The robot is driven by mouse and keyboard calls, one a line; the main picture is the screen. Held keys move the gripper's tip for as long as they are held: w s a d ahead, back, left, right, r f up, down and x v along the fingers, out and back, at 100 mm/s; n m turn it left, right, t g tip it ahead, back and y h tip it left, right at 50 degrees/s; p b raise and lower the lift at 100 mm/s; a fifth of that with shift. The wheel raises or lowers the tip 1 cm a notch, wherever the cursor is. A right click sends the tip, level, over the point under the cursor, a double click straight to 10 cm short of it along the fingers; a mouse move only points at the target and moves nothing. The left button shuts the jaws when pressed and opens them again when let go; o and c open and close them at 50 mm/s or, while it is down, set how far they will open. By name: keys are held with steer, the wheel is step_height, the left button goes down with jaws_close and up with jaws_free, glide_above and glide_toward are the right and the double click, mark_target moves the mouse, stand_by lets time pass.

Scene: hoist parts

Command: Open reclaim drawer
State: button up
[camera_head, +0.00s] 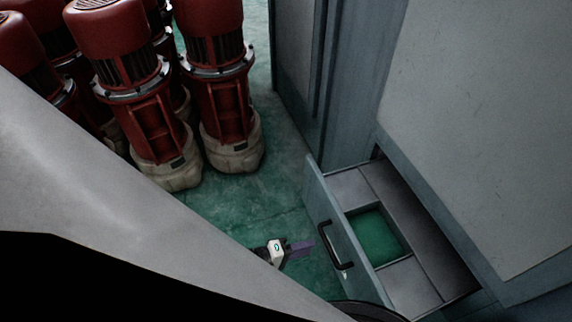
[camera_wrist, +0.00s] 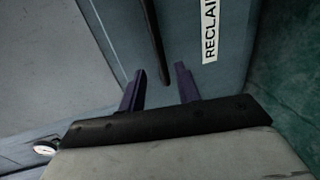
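The reclaim drawer (camera_head: 341,225) stands pulled out of the grey cabinet at the lower right of the head view. Its tray shows a square opening with a green bottom. A black bar handle (camera_head: 336,248) is on its front. In the wrist view, the drawer front (camera_wrist: 192,35) bears a white label reading "RECLAI", cut off by the frame edge. My gripper (camera_head: 306,246) has purple fingers and is just left of the handle, seemingly apart from it. In the wrist view, the fingers (camera_wrist: 160,80) are spread with nothing gripped, and the handle (camera_wrist: 155,40) lies ahead, lined up between them.
Several red motors (camera_head: 222,95) with pale bases stand on the green floor at upper left. Bare floor (camera_head: 245,205) lies between them and the drawer. A tall grey cabinet (camera_head: 480,120) rises behind the drawer.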

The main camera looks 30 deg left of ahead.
steer(key=v, duration=0.6)
steer(key=shift+s, duration=0.1)
stand_by(0.3)
